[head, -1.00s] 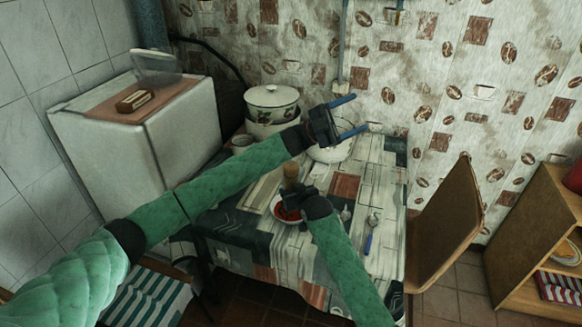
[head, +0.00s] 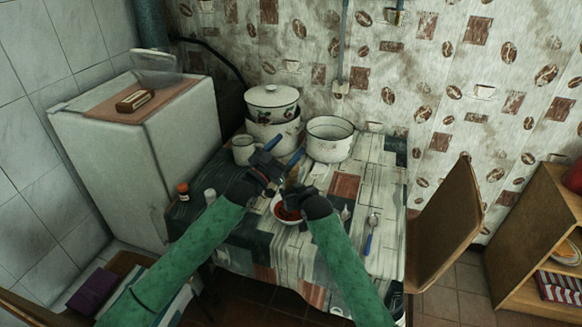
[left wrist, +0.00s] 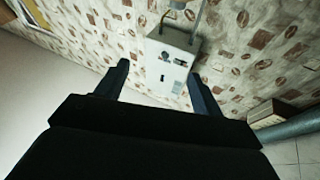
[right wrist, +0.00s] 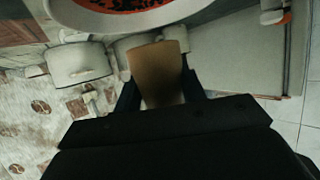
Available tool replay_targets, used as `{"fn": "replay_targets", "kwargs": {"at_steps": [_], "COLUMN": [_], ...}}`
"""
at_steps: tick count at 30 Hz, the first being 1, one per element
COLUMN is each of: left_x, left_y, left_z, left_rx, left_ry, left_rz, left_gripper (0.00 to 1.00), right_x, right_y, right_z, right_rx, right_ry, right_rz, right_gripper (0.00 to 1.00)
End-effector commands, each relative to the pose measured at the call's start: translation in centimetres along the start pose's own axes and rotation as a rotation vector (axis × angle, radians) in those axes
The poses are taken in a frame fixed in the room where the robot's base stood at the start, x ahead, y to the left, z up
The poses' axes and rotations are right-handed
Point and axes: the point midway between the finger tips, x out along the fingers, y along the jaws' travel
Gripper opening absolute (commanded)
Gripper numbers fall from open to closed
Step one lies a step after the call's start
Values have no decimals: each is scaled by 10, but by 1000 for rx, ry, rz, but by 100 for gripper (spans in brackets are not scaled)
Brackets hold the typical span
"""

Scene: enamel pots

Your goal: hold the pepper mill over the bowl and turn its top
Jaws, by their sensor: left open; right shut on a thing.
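The wooden-brown pepper mill (head: 291,177) is held in my right gripper (head: 296,189), which is shut on it. In the right wrist view the mill (right wrist: 160,72) stands between the two fingers. The white bowl (head: 277,217) with red contents is on the table, partly hidden by my right gripper. In the head view the mill shows just beyond the bowl's far side; its exact height is unclear. My left gripper (head: 285,150) is open and empty, close to the left of the mill, its fingers pointing away toward the back. The mill is not in the left wrist view.
A white pot (head: 330,140), stacked pots (head: 272,105) and a mug (head: 244,150) stand at the back. A brown jar (head: 183,191) and a white shaker (head: 210,196) are at the left. A blue-handled spoon (head: 370,235) lies at the right. A chair (head: 440,225) stands beside the table.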

Motion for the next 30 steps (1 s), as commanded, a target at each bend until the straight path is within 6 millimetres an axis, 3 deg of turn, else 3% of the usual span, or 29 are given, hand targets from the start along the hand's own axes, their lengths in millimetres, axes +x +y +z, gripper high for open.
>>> {"fn": "replay_targets", "kwargs": {"at_steps": [9, 15, 22, 30], "left_x": [-77, -106, -108, -73], "left_y": [-4, -1, 0, 2], "left_z": [41, 52, 56, 67], "left_rx": [-93, -124, -132, -134], "left_ry": [-229, -306, -327, -325], "left_rz": [-3, 18, 26, 26], "left_gripper": [68, 68, 68, 68], "right_x": [0, 0, 0, 0], "right_y": [0, 0, 0, 0], "right_z": [-1, -1, -1, -1], "right_rx": [0, 0, 0, 0], "right_ry": [1, 1, 1, 1], "right_rz": [0, 0, 0, 0], "right_gripper": [13, 13, 13, 13]}}
